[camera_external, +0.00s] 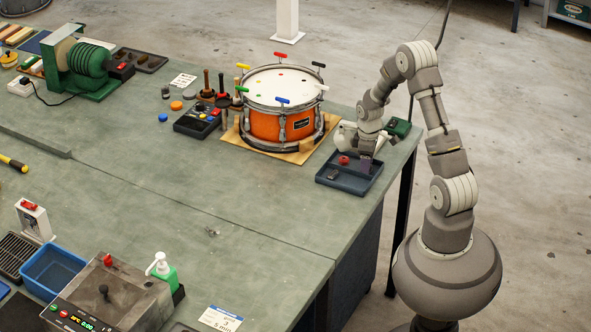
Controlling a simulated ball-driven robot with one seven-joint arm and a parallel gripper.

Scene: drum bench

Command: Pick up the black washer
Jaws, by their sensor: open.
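My gripper (365,166) is pointed down over the right part of a dark blue-grey tray (350,186) at the bench's right edge. Its jaws are open, but its fingertips are small and hard to make out. A small dark piece (332,174) lies in the left front part of the tray, apart from my gripper. I cannot tell whether it is the black washer. A red round piece (343,160) lies farther back in the tray, just left of my gripper. The arm hides part of the tray's right side.
An orange drum (283,126) stands on a wooden board just left of and behind the tray. A white rounded object (345,136) and a dark green box (398,128) are behind my gripper. The bench top (190,200) in front of the drum is mostly clear.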

